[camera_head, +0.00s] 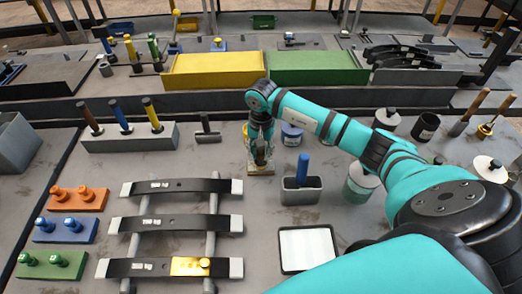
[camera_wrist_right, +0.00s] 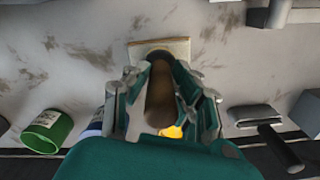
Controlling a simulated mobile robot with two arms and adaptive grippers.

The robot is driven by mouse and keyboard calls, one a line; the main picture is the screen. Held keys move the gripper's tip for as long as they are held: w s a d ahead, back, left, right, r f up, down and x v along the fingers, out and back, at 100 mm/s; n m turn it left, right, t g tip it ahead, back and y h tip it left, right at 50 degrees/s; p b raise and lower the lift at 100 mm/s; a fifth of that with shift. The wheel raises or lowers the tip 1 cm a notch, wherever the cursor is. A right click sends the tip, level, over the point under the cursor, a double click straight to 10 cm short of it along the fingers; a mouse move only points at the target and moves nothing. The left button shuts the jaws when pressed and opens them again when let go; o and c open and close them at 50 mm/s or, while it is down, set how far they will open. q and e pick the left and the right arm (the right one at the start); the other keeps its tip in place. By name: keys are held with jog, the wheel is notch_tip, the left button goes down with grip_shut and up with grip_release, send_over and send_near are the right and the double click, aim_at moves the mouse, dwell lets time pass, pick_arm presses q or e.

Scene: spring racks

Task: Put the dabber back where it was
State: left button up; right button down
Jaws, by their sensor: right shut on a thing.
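My right gripper (camera_head: 260,155) is shut on a brown, upright handle, which I take to be the dabber; it shows between the fingers in the right wrist view (camera_wrist_right: 160,95). A bit of yellow shows beside its end. A small pale square plate (camera_head: 260,170) lies right below the gripper, and it also shows in the wrist view (camera_wrist_right: 158,47). The fingers hide much of the dabber, and I cannot tell whether it touches the plate. My left gripper is not in view.
A grey holder (camera_head: 301,194) with a blue handle and a blue-labelled jar (camera_head: 292,134) stand close on the right. Three leaf springs lie on a rack (camera_head: 175,222) at front left. A block (camera_head: 130,141) with three handles stands at left. Yellow (camera_head: 212,70) and green bins stand behind.

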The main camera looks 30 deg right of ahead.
jog(key=shift+f, duration=0.1)
jog(key=c, duration=1.6)
grip_release()
jog(key=shift+f, duration=0.1)
jog(key=o, duration=0.5)
jog(key=shift+r, duration=0.3)
jog(key=shift+w+r, duration=0.1)
jog(key=shift+r, duration=0.15)
notch_tip(320, 180, up, 11)
jog(key=b, duration=0.4)
jog(key=shift+f, duration=0.2)
jog(key=shift+r, duration=0.4)
